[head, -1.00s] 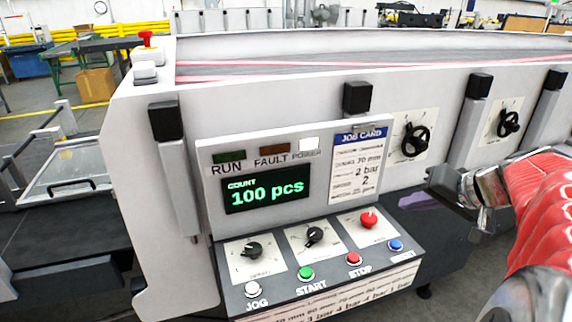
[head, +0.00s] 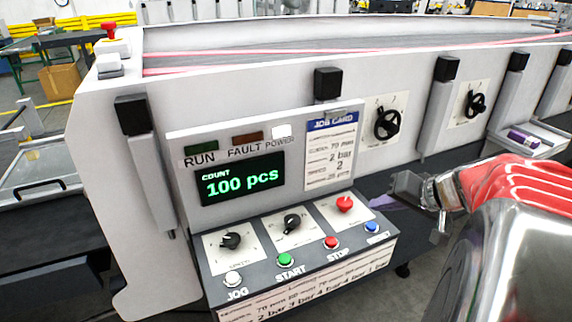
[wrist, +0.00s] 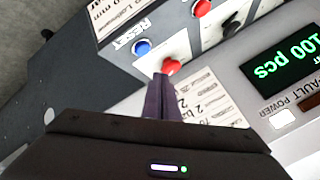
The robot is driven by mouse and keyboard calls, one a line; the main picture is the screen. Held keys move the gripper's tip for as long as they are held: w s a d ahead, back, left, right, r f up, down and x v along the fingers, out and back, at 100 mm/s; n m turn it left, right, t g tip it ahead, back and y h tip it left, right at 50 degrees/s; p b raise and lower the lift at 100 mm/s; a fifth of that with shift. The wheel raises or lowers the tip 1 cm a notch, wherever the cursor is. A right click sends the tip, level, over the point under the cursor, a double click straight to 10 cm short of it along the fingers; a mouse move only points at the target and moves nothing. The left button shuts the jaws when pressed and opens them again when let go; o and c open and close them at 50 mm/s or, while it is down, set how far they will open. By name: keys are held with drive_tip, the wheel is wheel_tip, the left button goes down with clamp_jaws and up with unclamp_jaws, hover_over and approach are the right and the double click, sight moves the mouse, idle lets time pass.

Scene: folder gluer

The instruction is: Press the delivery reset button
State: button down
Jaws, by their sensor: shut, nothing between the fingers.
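The blue button (head: 371,227) is at the right end of the front button row on the sloped control panel. In the wrist view the blue button (wrist: 142,47) has the label RESET beside it. My gripper (head: 376,202) is just right of the panel, with its dark fingers pointing left. In the wrist view my gripper's fingers (wrist: 163,82) are shut and empty. They overlap the edge of a red knob (wrist: 171,66); I cannot tell if they touch it. The blue button is beyond and left of the fingertips there, and uncovered.
The red STOP button (head: 331,242), green START button (head: 285,259) and white JOG button (head: 233,279) share the row. Two black knobs and the red knob (head: 345,203) sit behind it. The display (head: 240,180) reads 100 pcs. A purple box (head: 523,138) lies at the right.

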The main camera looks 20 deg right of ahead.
sight(375, 230)
drive_tip(key=shift+f, duration=1.65)
drive_tip(key=shift+f, duration=0.9)
idle(2.0)
drive_tip(key=shift+r, duration=0.95)
drive_tip(key=shift+r, duration=2.5)
